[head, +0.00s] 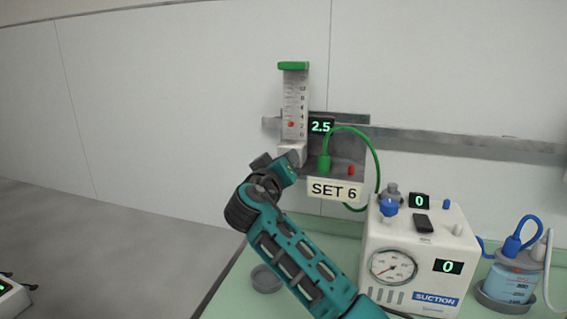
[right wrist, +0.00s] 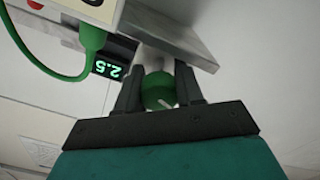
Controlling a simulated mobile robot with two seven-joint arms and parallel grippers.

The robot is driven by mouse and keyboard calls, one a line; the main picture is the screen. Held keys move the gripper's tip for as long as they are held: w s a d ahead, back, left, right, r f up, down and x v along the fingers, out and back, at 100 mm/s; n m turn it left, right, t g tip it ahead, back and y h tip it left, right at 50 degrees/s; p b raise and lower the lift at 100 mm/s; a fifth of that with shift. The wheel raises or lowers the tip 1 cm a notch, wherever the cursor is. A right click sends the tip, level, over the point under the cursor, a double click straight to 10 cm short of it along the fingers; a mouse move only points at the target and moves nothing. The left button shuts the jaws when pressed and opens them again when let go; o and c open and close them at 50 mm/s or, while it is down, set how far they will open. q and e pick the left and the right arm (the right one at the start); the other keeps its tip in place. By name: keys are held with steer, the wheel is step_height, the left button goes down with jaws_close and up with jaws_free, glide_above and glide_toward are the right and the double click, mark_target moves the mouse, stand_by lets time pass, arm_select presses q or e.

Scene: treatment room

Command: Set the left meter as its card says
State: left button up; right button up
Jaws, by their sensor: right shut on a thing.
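The flow meter (head: 295,100) is a clear scaled tube with a green cap and a small red ball low in it, mounted on the wall rail. Its display (head: 321,126) reads 2.5. Its card (head: 334,190) reads SET 6. My right gripper (head: 287,164) is at the foot of the meter. In the right wrist view its fingers (right wrist: 158,95) are shut on the green knob (right wrist: 158,92), which has a pale mark on its face. The head view hides the knob behind the gripper. My left gripper is not in view.
A white suction unit (head: 415,255) with a gauge and two displays reading 0 stands on the green counter, right of my arm. A jar of blue liquid (head: 512,282) stands farther right. A green hose (head: 376,160) loops beside the meter. A small grey dish (head: 266,279) lies left of my arm.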

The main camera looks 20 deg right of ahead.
steer(key=shift+r, duration=0.1)
steer(key=o, duration=1)
steer(key=shift+s+a+f, duration=0.1)
steer(key=shift+f, duration=0.2)
